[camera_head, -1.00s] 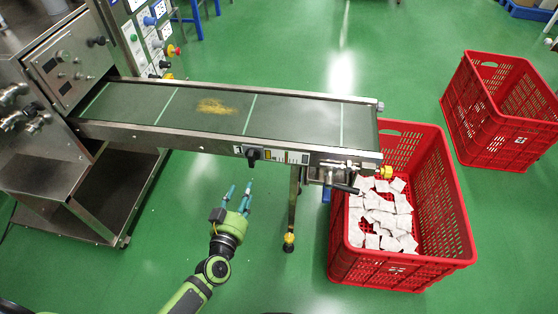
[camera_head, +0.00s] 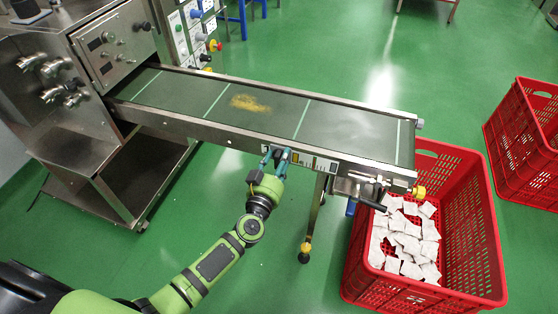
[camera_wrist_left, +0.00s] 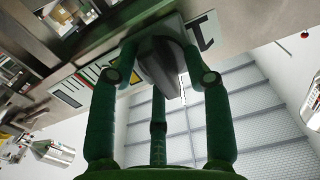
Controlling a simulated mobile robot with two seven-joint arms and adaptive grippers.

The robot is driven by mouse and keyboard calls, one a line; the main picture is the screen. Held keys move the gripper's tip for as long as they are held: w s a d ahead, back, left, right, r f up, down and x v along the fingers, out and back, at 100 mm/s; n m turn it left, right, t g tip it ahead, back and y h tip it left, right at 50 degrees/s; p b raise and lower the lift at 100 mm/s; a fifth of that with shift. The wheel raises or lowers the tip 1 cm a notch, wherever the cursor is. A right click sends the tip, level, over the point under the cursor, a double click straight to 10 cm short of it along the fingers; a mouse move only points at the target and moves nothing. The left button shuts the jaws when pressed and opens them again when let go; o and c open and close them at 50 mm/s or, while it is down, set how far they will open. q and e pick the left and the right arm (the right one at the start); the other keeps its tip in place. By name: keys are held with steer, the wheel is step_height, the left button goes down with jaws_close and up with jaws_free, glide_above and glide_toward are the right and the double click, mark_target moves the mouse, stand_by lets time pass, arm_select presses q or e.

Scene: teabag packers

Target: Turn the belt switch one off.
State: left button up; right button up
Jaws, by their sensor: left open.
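The belt switch, a dark knob (camera_wrist_left: 158,68) on a grey plate, shows between my left gripper's fingers in the left wrist view. In the head view it is mostly hidden behind those fingers. My left gripper (camera_head: 275,157) is green with three fingers and is at the conveyor's front side rail. Its fingers are open around the knob, with a finger on either side and one below. I cannot tell whether they touch it. The conveyor belt (camera_head: 345,125) is dark green with pale cross lines and a yellow-brown patch of loose material. My right gripper is not in view.
A red crate (camera_head: 487,230) with white teabags (camera_head: 408,240) stands under the belt's right end. Another red crate (camera_head: 525,130) is at the far right. A black lever (camera_head: 372,204) sticks out near the belt end. A steel machine (camera_head: 75,120) stands left.

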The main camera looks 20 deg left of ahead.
arm_select(q)
jaws_close()
